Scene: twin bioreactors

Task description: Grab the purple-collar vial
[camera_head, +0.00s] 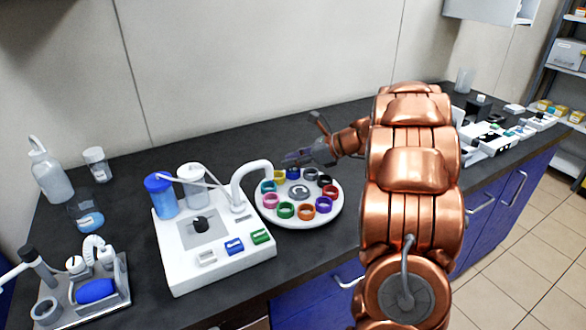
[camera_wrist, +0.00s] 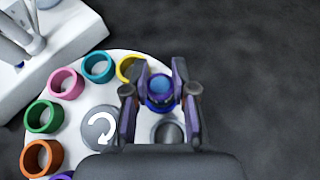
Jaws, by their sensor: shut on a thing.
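My gripper (camera_wrist: 160,92) is shut on a small vial (camera_wrist: 162,86) at the far edge of the round white carousel (camera_wrist: 88,88). From above, the vial shows a bluish top with a dark blue-purple band; the fingers hide much of it, so I cannot tell its collar colour for certain. A blue ring (camera_wrist: 159,107) shows directly under it. I cannot tell whether the vial still sits in this ring. In the head view my gripper (camera_head: 297,158) is low over the back of the carousel (camera_head: 333,213). A separate purple ring (camera_head: 323,205) is at the carousel's front right.
Yellow (camera_wrist: 130,68), teal (camera_wrist: 98,67) and grey (camera_wrist: 168,132) rings are close by. A white device (camera_head: 215,268) with a curved spout (camera_head: 250,172) stands left of the carousel. The dark counter behind the carousel is clear.

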